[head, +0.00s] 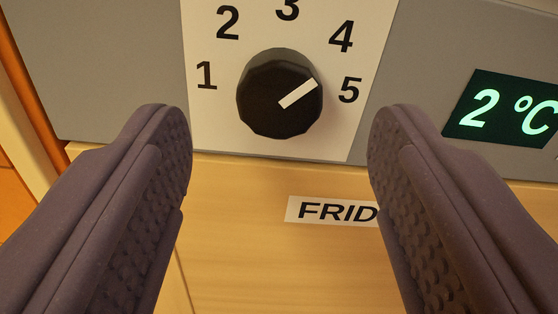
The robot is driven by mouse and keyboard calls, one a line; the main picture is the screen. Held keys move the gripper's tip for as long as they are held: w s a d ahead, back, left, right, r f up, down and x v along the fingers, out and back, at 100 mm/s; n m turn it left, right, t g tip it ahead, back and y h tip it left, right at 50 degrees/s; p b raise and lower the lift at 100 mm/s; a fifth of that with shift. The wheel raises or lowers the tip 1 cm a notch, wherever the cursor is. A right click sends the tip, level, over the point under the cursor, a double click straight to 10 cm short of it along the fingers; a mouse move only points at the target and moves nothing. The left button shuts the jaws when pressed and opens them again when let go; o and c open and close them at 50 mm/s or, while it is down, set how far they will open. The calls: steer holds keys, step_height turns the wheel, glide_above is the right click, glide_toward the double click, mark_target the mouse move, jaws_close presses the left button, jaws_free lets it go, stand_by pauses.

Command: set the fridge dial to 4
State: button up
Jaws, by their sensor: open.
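The black faceted fridge dial (268,112) sits on a white number plate (215,135) in the upper middle of the head view. Its white pointer mark (299,93) points up and to the right, between the 4 (341,36) and the 5 (349,90). The 1, 2 and 3 run round the left and top, with the 3 cut by the frame's upper edge. My gripper (280,118) is open and empty. Its two ridged fingers reach up from the lower left and lower right, with the dial seen between their tips. Neither finger appears to touch the dial.
A green-lit display (508,110) reading 2 °C is on the grey panel (432,60) to the right. A label reading "FRID" (330,211), partly hidden by my right finger, is on the pale wooden front (260,260) below.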

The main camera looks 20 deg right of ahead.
steer(key=v, duration=0.4)
steer(key=shift+s, duration=0.15)
steer(key=s+a+r+n+g+y+b, duration=0.1)
steer(key=s+a+r+y+b, duration=0.1)
steer(key=a+b, duration=0.3)
steer(key=s+a+r+n+g+y+b, duration=0.1)
steer(key=s+a+r+y+b, duration=0.2)
steer(key=a, duration=0.6)
step_height(320, 180, up, 3)
steer(key=s+b, duration=0.2)
steer(key=b, duration=0.1)
steer(key=shift+a+f, duration=0.25)
steer(key=shift+a, duration=0.15)
steer(key=shift+s, duration=0.1)
